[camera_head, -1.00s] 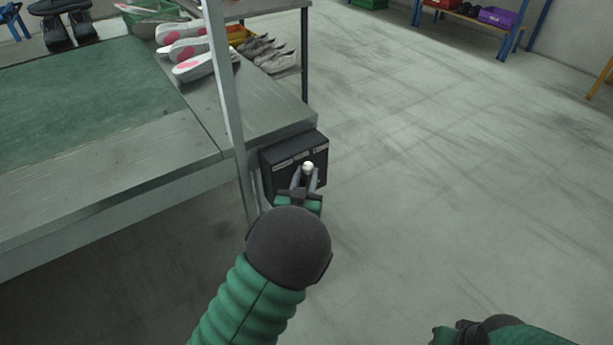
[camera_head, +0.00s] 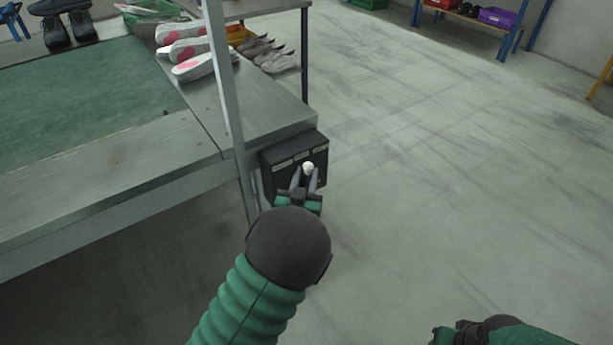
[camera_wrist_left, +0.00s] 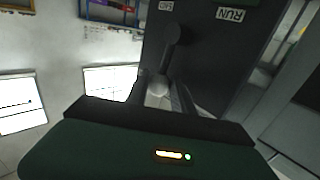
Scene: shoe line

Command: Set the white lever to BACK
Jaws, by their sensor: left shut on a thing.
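The white lever's round knob (camera_head: 307,167) stands out from a dark control box (camera_head: 268,172) on the corner of the bench. My left gripper (camera_head: 307,179) is shut on the lever, with one finger on each side of the knob. In the left wrist view, the knob (camera_wrist_left: 158,88) sits between the fingers and its dark shaft (camera_wrist_left: 173,48) runs to the box face. A RUN label (camera_wrist_left: 230,14) shows there upside down, and another label is cut off. The box labels are too small to read in the head view. My right arm shows at the bottom right, its fingers unclear.
A metal post (camera_head: 226,90) rises just left of the box. The bench (camera_head: 110,165) has a green mat (camera_head: 85,95) and white shoes with pink patches (camera_head: 192,66). A rack of grey shoes (camera_head: 277,62) stands behind. The floor to the right is clear.

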